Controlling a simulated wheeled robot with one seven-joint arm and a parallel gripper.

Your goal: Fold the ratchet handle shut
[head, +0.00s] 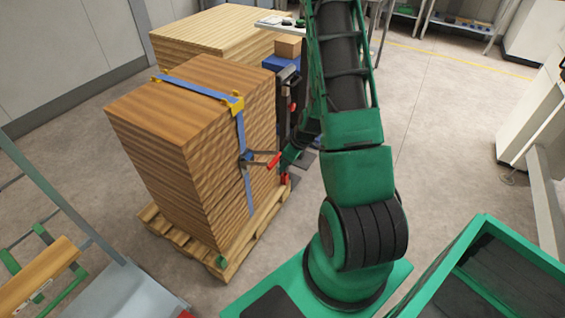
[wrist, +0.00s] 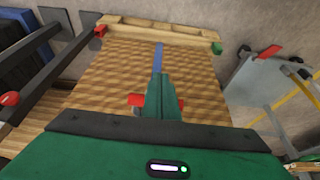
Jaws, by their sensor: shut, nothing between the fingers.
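The ratchet (head: 246,158) sits on the blue strap (head: 242,140) on the side of the wood stack (head: 200,160). Its handle, with a red grip (head: 273,161), sticks out from the stack's face. My gripper (head: 284,161) is shut and empty, right beside the red grip; I cannot tell whether they touch. In the wrist view my gripper (wrist: 157,92) points at the stack, with the strap (wrist: 158,58) running beyond it. Red parts, probably the handle grip (wrist: 135,100), show on both sides of my fingers. The ratchet body is hidden there.
The stack stands on a wooden pallet (head: 235,255). A dark upright frame (head: 287,100) stands close behind it. Another wood stack (head: 215,32) is at the back. A green-edged bin (head: 500,232) is at the lower right.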

